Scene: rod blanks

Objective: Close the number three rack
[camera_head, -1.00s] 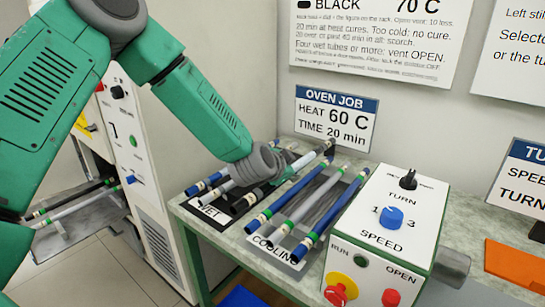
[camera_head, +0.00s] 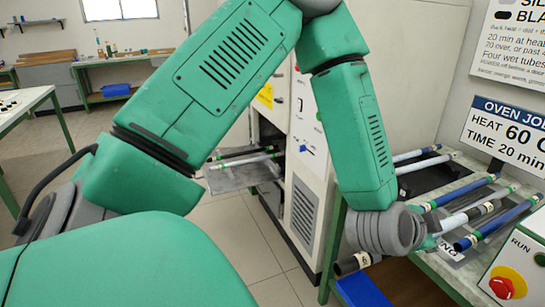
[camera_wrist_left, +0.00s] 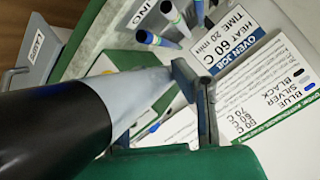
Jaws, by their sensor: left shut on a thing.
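A grey rack (camera_head: 225,181) sticks out of the white oven cabinet (camera_head: 305,185) in the head view, pulled out, with dark and pale tubes (camera_head: 247,161) lying across it. No number can be read on it. My left gripper (camera_head: 428,243) is low over the bench's near edge, to the right of the cabinet, largely hidden behind my wrist. It is shut on a tube (camera_head: 352,263) with a black end. In the left wrist view the gripper (camera_wrist_left: 184,80) shows by the tube's grey body (camera_wrist_left: 140,85). My right gripper is not in view.
Blue and pale tubes (camera_head: 460,191) lie on the bench right of my left gripper. A control box with a red knob (camera_head: 508,286) stands at lower right. A blue bin (camera_head: 362,290) is below the bench. Open floor (camera_head: 235,240) lies before the cabinet.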

